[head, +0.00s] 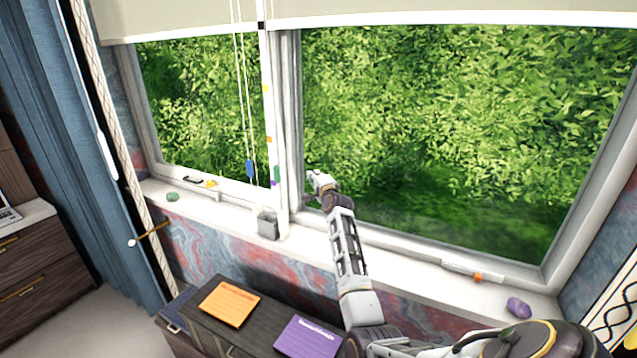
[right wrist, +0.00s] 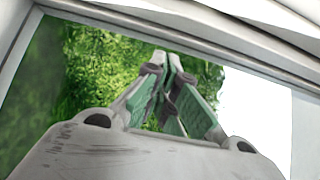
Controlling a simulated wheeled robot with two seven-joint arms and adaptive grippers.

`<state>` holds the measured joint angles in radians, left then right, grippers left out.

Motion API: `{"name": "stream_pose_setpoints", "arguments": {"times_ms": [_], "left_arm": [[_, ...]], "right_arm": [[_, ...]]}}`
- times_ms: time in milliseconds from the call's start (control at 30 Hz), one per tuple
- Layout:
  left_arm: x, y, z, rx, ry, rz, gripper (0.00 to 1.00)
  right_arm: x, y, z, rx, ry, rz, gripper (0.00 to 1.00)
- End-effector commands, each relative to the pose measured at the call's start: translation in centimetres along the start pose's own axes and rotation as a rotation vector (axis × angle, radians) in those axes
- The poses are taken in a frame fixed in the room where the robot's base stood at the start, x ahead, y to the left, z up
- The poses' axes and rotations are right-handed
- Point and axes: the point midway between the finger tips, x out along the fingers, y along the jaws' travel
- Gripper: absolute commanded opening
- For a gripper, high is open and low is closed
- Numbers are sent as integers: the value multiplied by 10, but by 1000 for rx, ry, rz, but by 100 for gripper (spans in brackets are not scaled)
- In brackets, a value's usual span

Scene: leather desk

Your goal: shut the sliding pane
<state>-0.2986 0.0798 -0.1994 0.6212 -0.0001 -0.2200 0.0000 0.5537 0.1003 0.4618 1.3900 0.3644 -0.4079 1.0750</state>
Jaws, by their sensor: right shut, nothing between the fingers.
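A white-framed window fills the back wall, with greenery behind it. Its sliding pane has a pale upright edge (head: 290,120) close beside the middle post (head: 268,120). Whether a gap is open, and on which side, I cannot tell for sure. My right gripper (head: 316,180) is shut and empty, in front of the right-hand glass area, just right of that upright edge. In the right wrist view the closed green-padded fingers (right wrist: 170,75) show against greenery, with a pale frame bar (right wrist: 190,30) above. Contact with the pane cannot be told. My left gripper is out of view.
The white sill (head: 400,258) holds a grey box (head: 267,224), a green stone (head: 172,197), a purple stone (head: 518,307) and a marker (head: 472,271). Blind cords (head: 243,90) hang before the left glass. A dark cabinet (head: 262,312) with orange and purple cards stands below.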

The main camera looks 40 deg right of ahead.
Motion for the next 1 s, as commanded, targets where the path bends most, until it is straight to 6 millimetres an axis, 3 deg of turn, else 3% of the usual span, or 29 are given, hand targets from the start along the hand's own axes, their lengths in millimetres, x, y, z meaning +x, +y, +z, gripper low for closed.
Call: {"name": "stream_pose_setpoints", "arguments": {"times_ms": [500,1000], "left_arm": [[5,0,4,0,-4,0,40],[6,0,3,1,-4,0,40]], "right_arm": [[-38,1,0,0,0,1,0],[-45,0,0,-1,1,0,0]]}}
